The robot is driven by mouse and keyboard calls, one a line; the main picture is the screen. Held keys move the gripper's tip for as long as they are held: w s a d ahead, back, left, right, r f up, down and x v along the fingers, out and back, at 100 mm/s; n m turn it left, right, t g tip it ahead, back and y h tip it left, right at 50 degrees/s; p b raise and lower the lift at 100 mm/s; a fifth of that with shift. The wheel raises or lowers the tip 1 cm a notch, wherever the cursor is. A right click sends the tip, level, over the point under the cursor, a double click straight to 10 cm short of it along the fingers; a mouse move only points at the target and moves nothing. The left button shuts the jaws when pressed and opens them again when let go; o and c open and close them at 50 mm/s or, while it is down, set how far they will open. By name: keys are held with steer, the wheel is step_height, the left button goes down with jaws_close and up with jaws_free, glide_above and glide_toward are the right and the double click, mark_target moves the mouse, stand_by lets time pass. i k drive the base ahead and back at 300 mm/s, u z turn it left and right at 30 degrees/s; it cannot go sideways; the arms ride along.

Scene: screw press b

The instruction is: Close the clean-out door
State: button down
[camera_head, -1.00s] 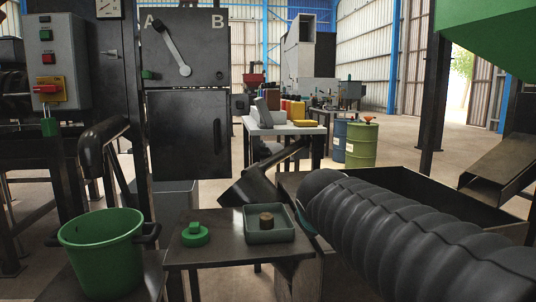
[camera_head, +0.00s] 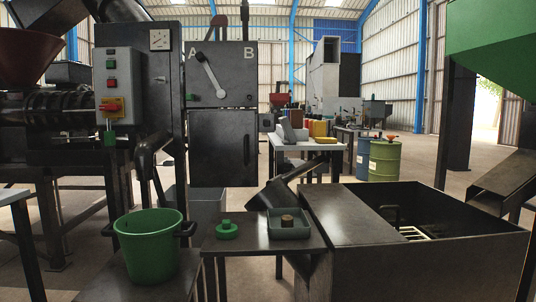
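A dark rectangular door panel (camera_head: 218,150) is on the front of the machine, below the panel marked A and B. A dark vertical handle shows near its right side. It looks about flush with the machine front, but I cannot tell whether it is fully closed or whether this is the clean-out door. A grey lever (camera_head: 211,76) slants on the A/B panel above it. My gripper is not in view, so its state and what it holds are hidden.
A green bucket (camera_head: 148,250) stands at the lower left. A small table (camera_head: 250,243) holds a green knob-like part (camera_head: 227,230) and a grey tray (camera_head: 289,228) with a brown piece. A large dark open-topped bin (camera_head: 420,265) fills the lower right. A control box (camera_head: 118,85) is at left.

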mark_target(222, 143)
steer(key=z, duration=1.15)
steer(key=i, duration=0.65)
steer(key=u, duration=0.6)
